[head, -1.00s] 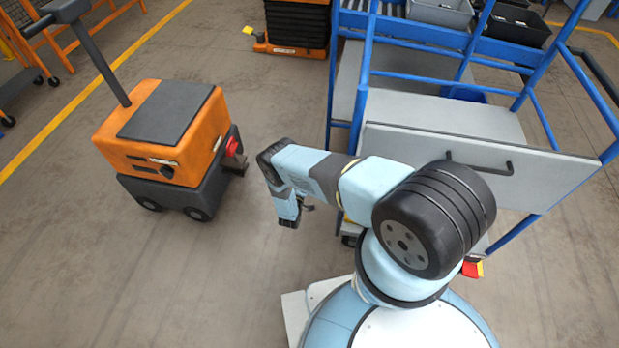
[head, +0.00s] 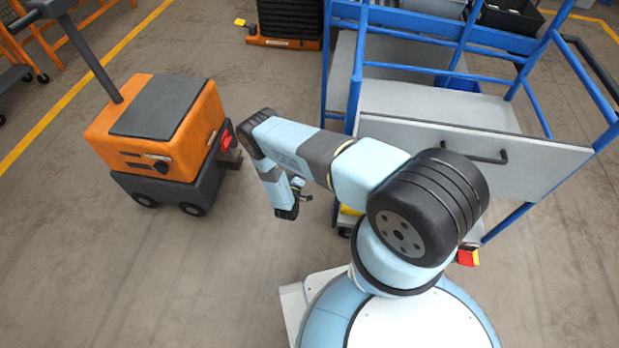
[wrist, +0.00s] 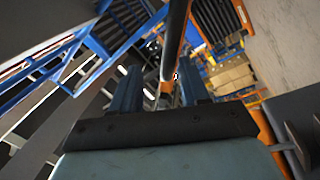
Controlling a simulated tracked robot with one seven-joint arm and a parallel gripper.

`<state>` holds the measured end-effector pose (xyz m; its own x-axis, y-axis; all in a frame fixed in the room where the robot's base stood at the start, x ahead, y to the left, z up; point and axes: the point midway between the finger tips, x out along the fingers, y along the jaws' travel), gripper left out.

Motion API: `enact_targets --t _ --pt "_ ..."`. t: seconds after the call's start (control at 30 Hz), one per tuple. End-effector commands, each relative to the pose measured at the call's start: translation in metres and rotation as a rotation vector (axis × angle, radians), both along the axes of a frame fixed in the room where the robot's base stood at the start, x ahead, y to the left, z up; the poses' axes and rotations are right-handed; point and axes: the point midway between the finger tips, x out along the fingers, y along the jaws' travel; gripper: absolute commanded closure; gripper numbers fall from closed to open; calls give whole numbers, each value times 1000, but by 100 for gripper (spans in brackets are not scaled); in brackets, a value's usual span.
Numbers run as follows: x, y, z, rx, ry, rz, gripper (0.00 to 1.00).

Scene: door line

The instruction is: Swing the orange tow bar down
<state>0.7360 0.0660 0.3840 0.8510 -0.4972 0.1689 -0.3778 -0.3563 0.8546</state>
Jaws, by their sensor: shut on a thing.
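In the wrist view, a long dark bar with an orange section (wrist: 167,72) comes down from the top edge and ends between my fingers; I take it as the tow bar. My gripper (wrist: 159,90) has its two blue-grey fingers on either side of the orange part and is shut on it. In the head view, my arm's end points down in the gap between the orange tug and the blue cart. The fingers and the tow bar are hidden there, so the bar's tilt cannot be told from that view.
An orange tug (head: 165,120) with a dark handle stands at left. A blue-framed cart (head: 470,146) with grey panels stands close at right, beside my arm. A black stack on an orange base (head: 290,20) is behind. Floor is clear between tug and my base.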

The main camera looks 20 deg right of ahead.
Motion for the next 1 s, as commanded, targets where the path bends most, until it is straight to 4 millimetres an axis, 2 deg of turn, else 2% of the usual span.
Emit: enact_targets --t 0.2,0.6,0.8,1.0 --pt "-25 -2 29 -3 3 0 63" --pt "-93 -7 57 -2 4 3 63" --pt "-109 -9 64 -1 2 1 63" --pt "-112 -9 65 0 2 2 63"
